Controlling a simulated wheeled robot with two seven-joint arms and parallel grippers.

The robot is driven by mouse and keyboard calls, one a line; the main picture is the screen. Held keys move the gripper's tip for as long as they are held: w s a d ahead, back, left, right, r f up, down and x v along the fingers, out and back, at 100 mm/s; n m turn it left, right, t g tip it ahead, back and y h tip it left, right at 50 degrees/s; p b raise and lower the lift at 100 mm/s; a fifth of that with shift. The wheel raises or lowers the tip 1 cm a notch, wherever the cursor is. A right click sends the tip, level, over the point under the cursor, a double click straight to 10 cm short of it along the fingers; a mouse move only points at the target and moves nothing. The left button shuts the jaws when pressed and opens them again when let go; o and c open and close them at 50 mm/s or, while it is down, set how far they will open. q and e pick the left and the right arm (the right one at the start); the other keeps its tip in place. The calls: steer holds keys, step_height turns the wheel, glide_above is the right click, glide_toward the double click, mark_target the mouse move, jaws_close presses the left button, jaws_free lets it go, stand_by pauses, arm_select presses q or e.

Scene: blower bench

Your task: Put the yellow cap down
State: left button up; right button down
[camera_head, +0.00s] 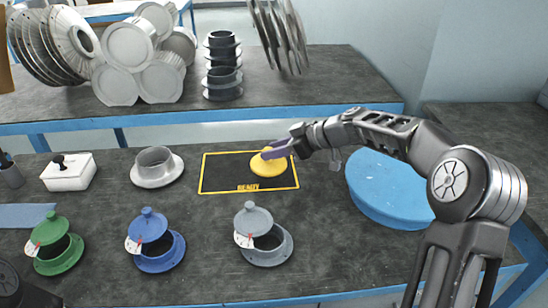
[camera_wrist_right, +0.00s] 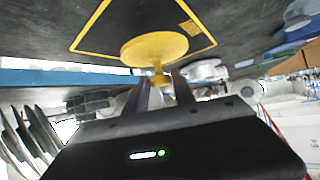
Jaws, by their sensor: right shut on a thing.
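The yellow cap (camera_head: 268,166) is a round disc with a knob, over the right half of the black mat (camera_head: 222,174) with a yellow outline and the word READY. My right gripper (camera_head: 278,152) is shut on the cap's knob, coming in from the right. In the right wrist view the cap (camera_wrist_right: 152,47) lies just beyond my right fingers (camera_wrist_right: 160,82), its knob between the tips, with the outlined mat (camera_wrist_right: 112,22) behind it. I cannot tell whether the cap touches the mat. My left gripper is not in view.
A blue round disc (camera_head: 385,190) lies right of the mat under my arm. A grey flanged ring (camera_head: 155,166) stands left. Green (camera_head: 55,245), blue (camera_head: 153,240) and grey (camera_head: 265,235) housings with tilted lids line the front. A white box (camera_head: 70,173) stands far left.

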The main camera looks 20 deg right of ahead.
mark_target(274, 164)
step_height(274, 164, down, 2)
steer(key=shift+f, duration=0.2)
steer(key=shift+f+b, duration=0.35)
steer(key=shift+b, duration=0.3)
steer(key=c, duration=1)
jaws_free()
steer(key=shift+c, duration=0.2)
steer(key=shift+r, duration=0.1)
steer(key=shift+r+p, duration=0.4)
steer(key=shift+p, duration=0.3)
steer(key=shift+s+d+r, duration=0.1)
steer(key=shift+s+d, duration=0.05)
steer(key=shift+d, duration=0.15)
steer(key=v, duration=1.1)
steer(key=shift+s+b, duration=0.15)
steer(key=shift+b, duration=0.2)
